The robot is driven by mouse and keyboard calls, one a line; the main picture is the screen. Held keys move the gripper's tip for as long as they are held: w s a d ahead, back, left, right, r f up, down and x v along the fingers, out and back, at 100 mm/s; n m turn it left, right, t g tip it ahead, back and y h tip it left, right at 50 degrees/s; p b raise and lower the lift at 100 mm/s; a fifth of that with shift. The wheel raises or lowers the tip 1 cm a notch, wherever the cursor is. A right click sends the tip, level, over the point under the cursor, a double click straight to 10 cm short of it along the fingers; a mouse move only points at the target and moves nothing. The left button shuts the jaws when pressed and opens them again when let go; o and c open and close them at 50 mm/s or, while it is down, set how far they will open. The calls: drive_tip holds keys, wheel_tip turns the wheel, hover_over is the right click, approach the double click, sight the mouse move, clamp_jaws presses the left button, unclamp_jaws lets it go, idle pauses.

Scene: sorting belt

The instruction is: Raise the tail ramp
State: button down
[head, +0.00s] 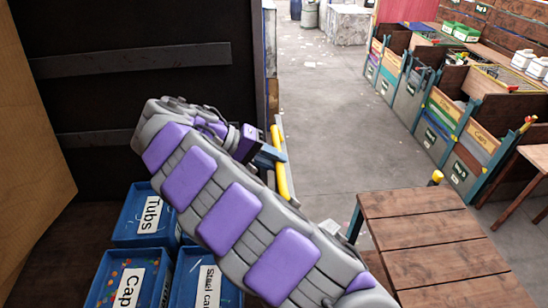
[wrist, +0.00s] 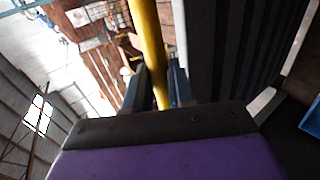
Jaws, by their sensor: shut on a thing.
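A yellow bar (head: 281,178) stands along a thin grey edge just right of the dark wall in the head view. It crosses the wrist view as a thick yellow rod (wrist: 147,40). My gripper (head: 270,156) is shut on this yellow bar; in the wrist view its dark blue fingers (wrist: 158,85) lie on both sides of the rod. A dark ribbed panel (wrist: 235,50) lies right of the bar in the wrist view. I cannot tell for sure whether this panel is the tail ramp.
Blue bins (head: 145,212) with labels and small parts stand at lower left. A cardboard sheet (head: 30,120) is at far left. A wooden table (head: 430,235) is at lower right, with labelled crates (head: 455,120) behind it. Grey floor (head: 325,130) is open between.

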drive_tip(key=shift+a+f, duration=0.4)
drive_tip(key=shift+f, duration=0.15)
drive_tip(key=c, duration=1.4)
unclamp_jaws()
drive_tip(key=shift+s, duration=0.1)
drive_tip(key=o, duration=0.4)
drive_tip(key=shift+a, duration=0.7)
drive_tip(key=shift+o, duration=0.2)
drive_tip(key=shift+w+a, duration=0.1)
drive_tip(key=shift+w, duration=0.15)
drive_tip(key=shift+d+r, duration=0.15)
drive_tip(key=shift+d, duration=0.05)
